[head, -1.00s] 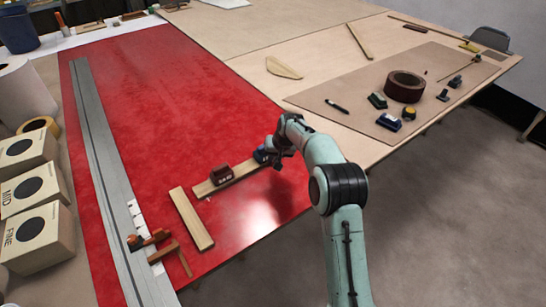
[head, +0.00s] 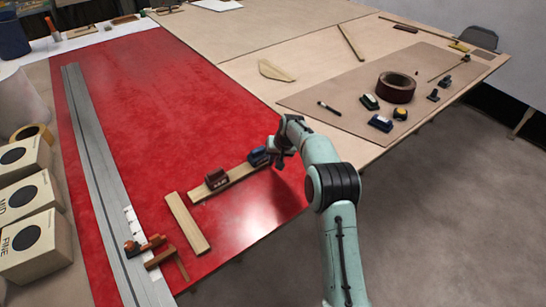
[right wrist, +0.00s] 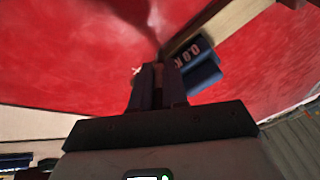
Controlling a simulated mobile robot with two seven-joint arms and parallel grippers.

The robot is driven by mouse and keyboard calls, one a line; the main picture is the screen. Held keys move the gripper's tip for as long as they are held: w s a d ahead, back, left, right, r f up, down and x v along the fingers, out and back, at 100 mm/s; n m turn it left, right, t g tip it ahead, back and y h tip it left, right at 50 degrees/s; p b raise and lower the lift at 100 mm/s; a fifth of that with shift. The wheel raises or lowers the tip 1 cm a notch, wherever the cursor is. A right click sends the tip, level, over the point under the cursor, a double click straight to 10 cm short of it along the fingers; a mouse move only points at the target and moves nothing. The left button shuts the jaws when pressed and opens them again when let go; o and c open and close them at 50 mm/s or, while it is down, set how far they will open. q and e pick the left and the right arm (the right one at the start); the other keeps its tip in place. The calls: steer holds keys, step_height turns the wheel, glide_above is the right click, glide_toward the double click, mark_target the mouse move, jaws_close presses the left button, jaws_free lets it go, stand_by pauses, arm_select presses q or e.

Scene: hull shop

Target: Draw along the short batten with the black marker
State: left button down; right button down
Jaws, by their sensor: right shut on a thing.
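The short batten, which looks to be the pale wooden strip (head: 240,175), lies on the red panel under a dark red weight (head: 215,179) and a blue weight (head: 258,157). My right gripper (head: 280,160) is at the strip's right end, beside the blue weight. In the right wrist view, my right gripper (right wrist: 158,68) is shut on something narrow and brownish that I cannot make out. The blue weight (right wrist: 197,68) is just right of the fingers. A black pen-like thing (head: 328,107), perhaps the black marker, lies on the tan mat. My left gripper is out of view.
Another wooden strip (head: 187,223) lies near the first one's left end. A long grey rail (head: 92,155) runs along the red panel (head: 150,95). A tape roll (head: 397,88) and several small tools are on the mat (head: 340,90). Labelled boxes stand at left.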

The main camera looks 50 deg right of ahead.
steer(key=shift+s+d, duration=0.1)
steer(key=shift+d, duration=0.05)
steer(key=shift+s+d+p, duration=0.1)
steer(key=shift+d+p, duration=0.45)
steer(key=shift+d, duration=0.05)
steer(key=shift+d, duration=0.15)
steer(key=shift+s+d+p, duration=0.15)
steer(key=shift+d+p, duration=0.4)
steer(key=shift+d, duration=0.1)
steer(key=shift+s+d+p, duration=0.2)
steer(key=shift+d+p, duration=0.35)
steer(key=shift+d, duration=0.05)
steer(key=shift+d, duration=0.15)
steer(key=shift+s+d+p, duration=0.15)
steer(key=shift+d+p, duration=0.4)
steer(key=shift+p, duration=0.1)
